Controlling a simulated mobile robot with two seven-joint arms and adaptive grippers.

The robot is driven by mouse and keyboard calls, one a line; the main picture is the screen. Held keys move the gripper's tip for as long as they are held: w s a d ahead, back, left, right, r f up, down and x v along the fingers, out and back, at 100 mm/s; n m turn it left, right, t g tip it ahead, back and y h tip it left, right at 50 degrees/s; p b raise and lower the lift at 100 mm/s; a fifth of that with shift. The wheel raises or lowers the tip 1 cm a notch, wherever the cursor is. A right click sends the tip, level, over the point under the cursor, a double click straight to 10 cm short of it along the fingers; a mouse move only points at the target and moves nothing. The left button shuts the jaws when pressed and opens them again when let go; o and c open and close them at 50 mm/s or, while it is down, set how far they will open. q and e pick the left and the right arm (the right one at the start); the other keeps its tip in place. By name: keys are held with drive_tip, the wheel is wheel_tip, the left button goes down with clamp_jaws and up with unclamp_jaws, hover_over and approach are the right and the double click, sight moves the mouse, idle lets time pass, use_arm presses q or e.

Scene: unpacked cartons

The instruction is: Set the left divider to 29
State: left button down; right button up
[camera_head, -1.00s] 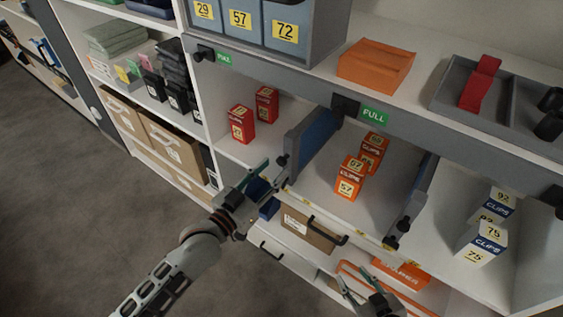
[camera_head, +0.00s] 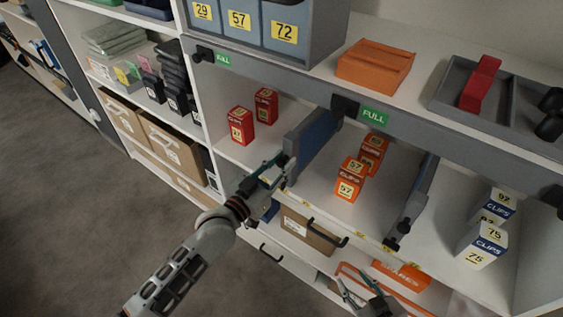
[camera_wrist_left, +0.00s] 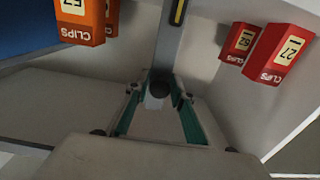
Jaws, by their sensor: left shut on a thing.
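The left divider (camera_head: 318,132) is a blue and grey upright panel on the shelf, between red clip boxes and orange clip boxes. My left gripper (camera_head: 277,172) is at its front end. In the left wrist view, the teal fingers of my left gripper (camera_wrist_left: 162,88) are shut around the dark round knob (camera_wrist_left: 161,78) at the end of the divider (camera_wrist_left: 168,40). My right gripper (camera_head: 362,288) is low at the front, away from the dividers, with its fingers apart and empty. The scale marks on the shelf's front edge are too small to read.
Red boxes (camera_head: 241,126) marked 27 and 62 stand left of the divider. Orange boxes (camera_head: 349,180) marked 57 stand to its right. A second divider (camera_head: 418,200) stands further right, then white-blue boxes (camera_head: 482,243). Bins (camera_head: 238,22) marked 29, 57 and 72 sit above.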

use_arm(q)
drive_tip(key=s+d+p, duration=0.3)
drive_tip(key=s+d, duration=0.2)
drive_tip(key=d, duration=0.2)
drive_tip(key=c, duration=1.8)
unclamp_jaws()
drive_tip(key=shift+c, duration=0.2)
drive_tip(key=v, duration=1.2)
